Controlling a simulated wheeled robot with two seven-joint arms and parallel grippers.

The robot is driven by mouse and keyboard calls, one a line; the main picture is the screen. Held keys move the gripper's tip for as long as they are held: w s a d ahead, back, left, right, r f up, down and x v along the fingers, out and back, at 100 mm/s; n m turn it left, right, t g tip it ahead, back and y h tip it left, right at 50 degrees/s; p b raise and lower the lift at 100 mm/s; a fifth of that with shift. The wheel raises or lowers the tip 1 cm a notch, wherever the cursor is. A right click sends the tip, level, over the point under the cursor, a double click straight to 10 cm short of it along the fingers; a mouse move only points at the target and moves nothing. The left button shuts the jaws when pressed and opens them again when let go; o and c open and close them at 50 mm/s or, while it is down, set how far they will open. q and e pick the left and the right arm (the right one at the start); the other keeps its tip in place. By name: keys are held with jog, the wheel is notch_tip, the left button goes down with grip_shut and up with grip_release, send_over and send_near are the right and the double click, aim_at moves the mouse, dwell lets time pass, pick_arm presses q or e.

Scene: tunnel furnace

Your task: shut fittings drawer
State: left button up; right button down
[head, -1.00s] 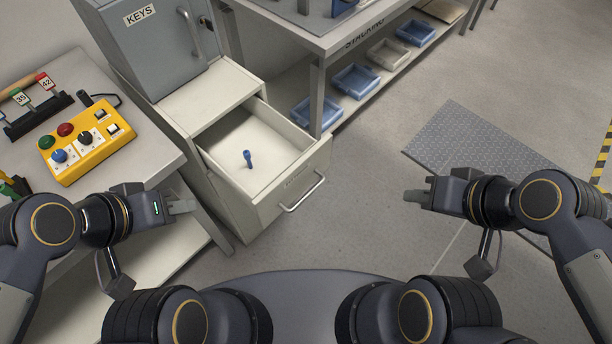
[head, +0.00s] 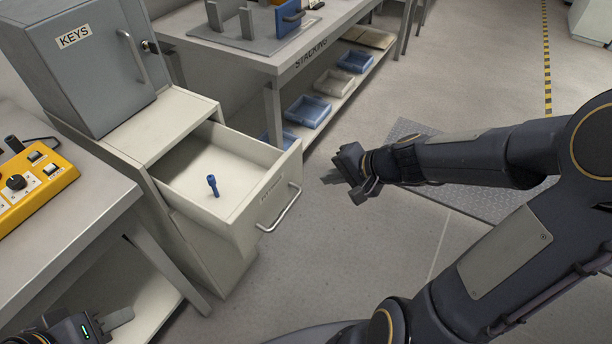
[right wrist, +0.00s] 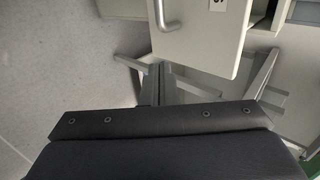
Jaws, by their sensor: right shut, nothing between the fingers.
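The fittings drawer (head: 262,203) is pulled out of a cream cabinet (head: 206,242). A small blue fitting (head: 213,186) stands inside it. The drawer's bar handle (head: 280,208) is on its front face, and it also shows in the right wrist view (right wrist: 168,26). My right gripper (head: 328,178) is shut and empty, to the right of the drawer front and apart from it. In the right wrist view its fingers (right wrist: 154,80) point toward the drawer front. My left gripper (head: 118,318) is low at the left edge, away from the drawer; its jaw state is unclear.
A grey KEYS cabinet (head: 85,75) stands on top of the drawer unit. A table with a yellow control box (head: 32,185) is at left. Open floor lies right of the drawer.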

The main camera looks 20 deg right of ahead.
aim_at(297, 175)
jog(key=shift+w+a+f, duration=0.35)
jog(key=shift+w+a, duration=0.3)
jog(key=shift+w, duration=0.15)
jog(key=shift+w+a+f, duration=0.3)
jog(key=shift+w+a, duration=0.3)
jog(key=shift+w, duration=0.25)
jog(key=shift+w+a+f, duration=0.35)
jog(key=shift+w+a, duration=0.3)
jog(key=shift+w, duration=0.15)
pick_arm(q)
jog(key=shift+p, duration=0.3)
